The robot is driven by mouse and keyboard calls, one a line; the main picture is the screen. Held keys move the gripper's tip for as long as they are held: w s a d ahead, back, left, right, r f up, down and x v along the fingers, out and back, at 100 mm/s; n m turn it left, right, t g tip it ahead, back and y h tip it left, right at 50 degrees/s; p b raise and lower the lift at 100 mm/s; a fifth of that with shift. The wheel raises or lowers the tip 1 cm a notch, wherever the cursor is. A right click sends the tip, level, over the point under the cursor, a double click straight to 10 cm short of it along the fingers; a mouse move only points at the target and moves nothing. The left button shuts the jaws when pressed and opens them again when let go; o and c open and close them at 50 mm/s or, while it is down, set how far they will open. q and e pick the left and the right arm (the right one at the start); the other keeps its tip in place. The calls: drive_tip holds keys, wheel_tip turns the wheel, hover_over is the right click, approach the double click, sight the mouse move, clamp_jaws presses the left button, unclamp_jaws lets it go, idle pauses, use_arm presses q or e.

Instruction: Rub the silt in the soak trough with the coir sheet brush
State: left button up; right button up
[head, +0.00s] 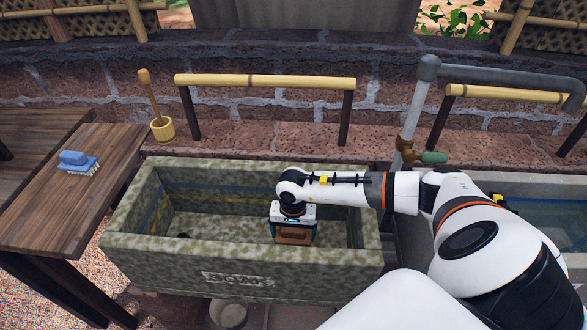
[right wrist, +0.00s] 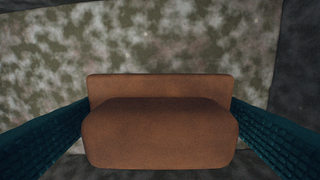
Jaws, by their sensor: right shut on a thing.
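The soak trough (head: 240,277) is a stone basin with mottled green-grey walls. A dark patch (head: 184,236), which may be silt, lies on its floor at the left. My right gripper (head: 294,236) reaches down into the right part of the trough. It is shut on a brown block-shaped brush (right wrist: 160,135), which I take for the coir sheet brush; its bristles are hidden. The brush also shows in the head view (head: 293,235), below the gripper. In the right wrist view, teal fingers press both its sides above the mottled trough floor (right wrist: 190,45). My left gripper is not in view.
A blue scrub brush (head: 77,161) lies on the wooden table (head: 60,205) at the left. A wooden ladle (head: 161,124) stands on the ledge behind. A bamboo rail (head: 262,82) runs behind the trough. A tap (head: 408,150) and a second basin (head: 545,190) are at the right.

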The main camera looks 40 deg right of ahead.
drive_tip(key=shift+r+p, duration=0.65)
drive_tip(key=shift+r, duration=0.9)
